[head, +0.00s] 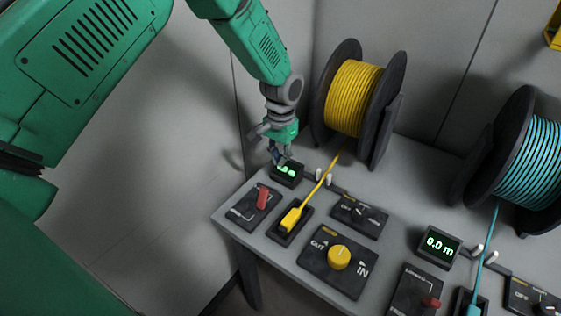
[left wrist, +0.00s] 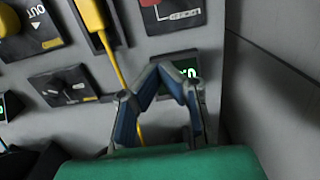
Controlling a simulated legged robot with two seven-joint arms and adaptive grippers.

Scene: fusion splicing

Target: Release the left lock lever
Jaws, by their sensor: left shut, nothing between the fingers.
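The left lock lever (head: 262,198) is a red handle on a small black plate (head: 246,213) at the table's left end. In the head view it stands toward the plate's far side; in the left wrist view the red lever (left wrist: 148,3) is cut off by the top edge. My left gripper (head: 283,158) is shut and empty, above the small green-lit display behind the lever plate, apart from the lever. In the left wrist view the fingertips (left wrist: 163,67) meet beside this display (left wrist: 188,72) and partly cover it. My right gripper is not in view.
A yellow cable (head: 322,185) runs from the yellow spool (head: 354,98) to a yellow connector (head: 291,218) just right of the lever plate. A second red lever (head: 431,302) and a blue spool (head: 540,160) stand at right.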

